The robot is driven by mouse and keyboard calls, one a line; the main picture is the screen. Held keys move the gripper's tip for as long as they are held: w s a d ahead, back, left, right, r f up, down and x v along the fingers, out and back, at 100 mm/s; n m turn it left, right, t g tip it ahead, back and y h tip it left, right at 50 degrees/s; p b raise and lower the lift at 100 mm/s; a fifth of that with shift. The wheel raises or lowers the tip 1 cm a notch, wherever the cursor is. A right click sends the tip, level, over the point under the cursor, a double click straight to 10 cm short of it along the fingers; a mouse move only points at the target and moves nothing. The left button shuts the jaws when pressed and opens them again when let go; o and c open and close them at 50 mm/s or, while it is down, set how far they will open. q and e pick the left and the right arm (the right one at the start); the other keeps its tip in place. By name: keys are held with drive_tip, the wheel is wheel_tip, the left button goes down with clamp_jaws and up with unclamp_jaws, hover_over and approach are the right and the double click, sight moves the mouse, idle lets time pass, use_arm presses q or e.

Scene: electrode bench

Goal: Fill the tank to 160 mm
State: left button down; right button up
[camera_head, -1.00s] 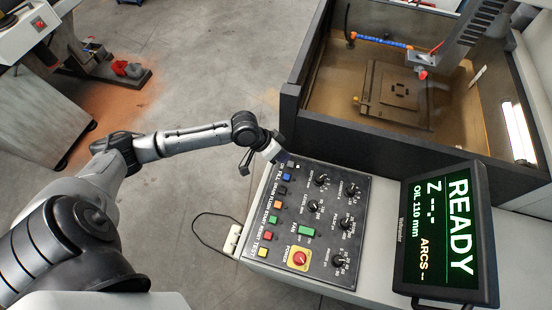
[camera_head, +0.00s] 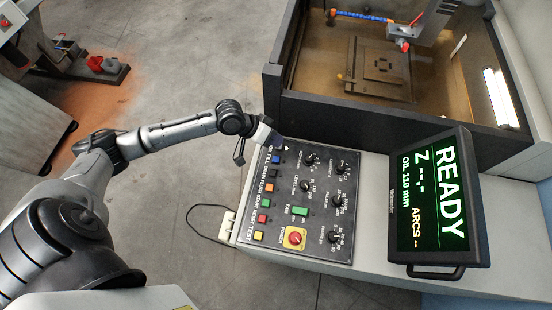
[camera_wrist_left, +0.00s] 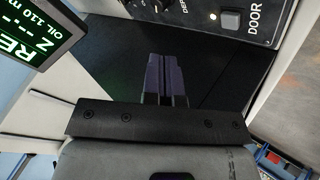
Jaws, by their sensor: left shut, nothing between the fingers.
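The tank (camera_head: 372,112) is at the top right of the head view, with a dark wall and brownish oil inside. The display (camera_head: 435,200) reads READY, OIL 110 mm; part of it also shows in the left wrist view (camera_wrist_left: 35,35). My left gripper (camera_head: 272,141) is shut and empty at the panel's top-left corner. In the left wrist view, its closed fingers (camera_wrist_left: 166,78) are below the DOOR button (camera_wrist_left: 230,20). My right gripper is not in view.
Several knobs (camera_head: 337,200) and a red stop button (camera_head: 295,237) on yellow are on the panel. The tank's dark front wall (camera_head: 390,130) rises behind the panel. Open floor (camera_head: 175,70) lies left of the bench.

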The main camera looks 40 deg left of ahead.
use_arm(q)
drive_tip(key=b, duration=0.7)
hover_over(275, 158)
wheel_tip(275, 158, down, 6)
drive_tip(key=shift+f, duration=0.15)
drive_tip(key=shift+w+f, duration=0.1)
drive_tip(key=shift+f, duration=0.8)
drive_tip(key=shift+f, duration=0.45)
idle(0.7)
drive_tip(key=shift+f, duration=0.45)
idle(1.0)
drive_tip(key=shift+r+p, duration=0.85)
drive_tip(key=shift+p, duration=0.25)
